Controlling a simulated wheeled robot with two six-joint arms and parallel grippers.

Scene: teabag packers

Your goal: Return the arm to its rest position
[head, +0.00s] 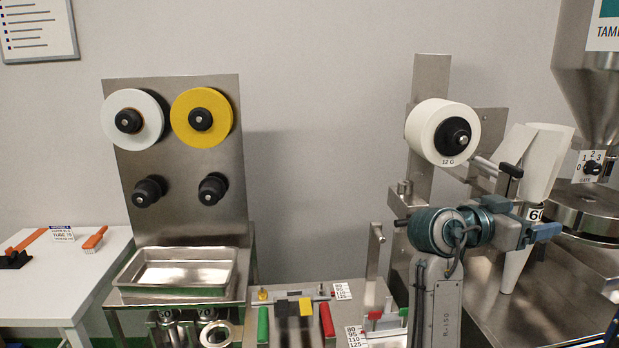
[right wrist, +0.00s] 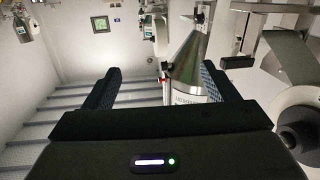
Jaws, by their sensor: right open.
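My right arm rises from the bottom right of the head view and bends at a round blue-grey joint. My right gripper (head: 545,231) points to the right, in front of the white paper cone (head: 545,165) and the forming tube below it; I cannot tell whether it touches them. In the right wrist view its two dark fingers (right wrist: 163,82) stand wide apart with nothing between them. A steel hopper cone (right wrist: 192,55) shows beyond the fingers. My left gripper is not in view.
A white paper roll (head: 424,125) hangs on a steel post behind my right arm. A steel hopper (head: 600,80) stands at the right. A panel with white (head: 148,105) and yellow rolls (head: 220,105) stands left, above an empty tray (head: 180,291). A white table (head: 75,290) holds brushes.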

